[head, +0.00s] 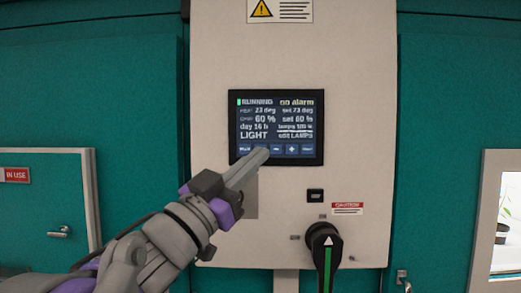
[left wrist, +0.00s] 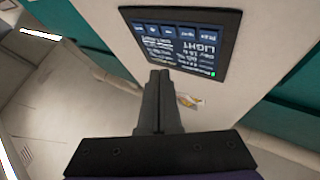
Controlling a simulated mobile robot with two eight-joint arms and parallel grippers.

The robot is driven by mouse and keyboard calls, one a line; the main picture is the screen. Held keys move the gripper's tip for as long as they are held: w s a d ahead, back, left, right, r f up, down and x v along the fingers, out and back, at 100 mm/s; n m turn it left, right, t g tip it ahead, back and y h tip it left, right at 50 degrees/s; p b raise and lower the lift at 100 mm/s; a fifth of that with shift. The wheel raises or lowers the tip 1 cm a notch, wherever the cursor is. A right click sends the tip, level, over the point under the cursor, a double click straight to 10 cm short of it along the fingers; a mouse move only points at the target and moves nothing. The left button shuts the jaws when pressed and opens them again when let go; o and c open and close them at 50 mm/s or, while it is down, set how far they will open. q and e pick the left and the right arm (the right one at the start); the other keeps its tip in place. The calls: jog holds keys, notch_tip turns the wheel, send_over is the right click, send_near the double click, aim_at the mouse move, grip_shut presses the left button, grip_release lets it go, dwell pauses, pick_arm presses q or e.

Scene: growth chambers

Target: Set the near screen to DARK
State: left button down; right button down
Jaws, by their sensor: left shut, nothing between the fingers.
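The near screen (head: 276,115) is a dark panel on a pale cabinet front. It reads RUNNING, no alarm, day 16 h, LIGHT and edit LAMPS, with a row of blue buttons (head: 292,149) along its bottom. My left gripper (head: 262,154) is shut and empty, its fingertips in front of the lower left of the button row and hiding part of it. In the left wrist view the screen (left wrist: 182,42) appears upside down, beyond the shut fingertips (left wrist: 160,74). I cannot tell whether the fingertips touch the screen. My right gripper is not in view.
Below the screen are a small black switch (head: 315,196), a caution label (head: 347,208) and a black rotary handle with a green stripe (head: 325,250). Teal walls flank the cabinet (head: 350,60). A door marked IN USE (head: 45,205) is at left, a window (head: 505,215) at right.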

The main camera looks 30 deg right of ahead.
pick_arm(q)
jog(key=w+a+f+n+t+y, duration=0.85)
jog(key=w+a+f+y, duration=0.2)
jog(key=a+f, duration=0.4)
jog(key=a+f+n+g+y, duration=0.2)
jog(key=a+f+n+y, duration=0.2)
jog(key=a+f+y, duration=0.55)
jog(key=s+a+f+n+g, duration=0.1)
jog(key=s+a+f, duration=0.25)
jog(key=f, duration=0.45)
jog(key=s+a+f+n+g+y, duration=0.1)
jog(key=s+a+f+g, duration=0.1)
jog(key=a+f, duration=0.35)
jog(key=s+a+f+n+g, duration=0.1)
jog(key=s+a+f, duration=0.2)
jog(key=f, duration=0.6)
jog(key=s+a+f+g, duration=0.2)
jog(key=s+f, duration=0.5)
jog(key=f, duration=0.1)
jog(key=s+a+f+g+y, duration=0.1)
jog(key=s+a+f+g, duration=0.1)
jog(key=s+f, duration=0.5)
jog(key=shift+a+f+n+g, duration=0.2)
jog(key=shift+f+n+g, duration=0.25)
jog(key=shift+g, duration=0.1)
jog(key=shift+s+d, duration=0.1)
jog(key=shift+s, duration=0.05)
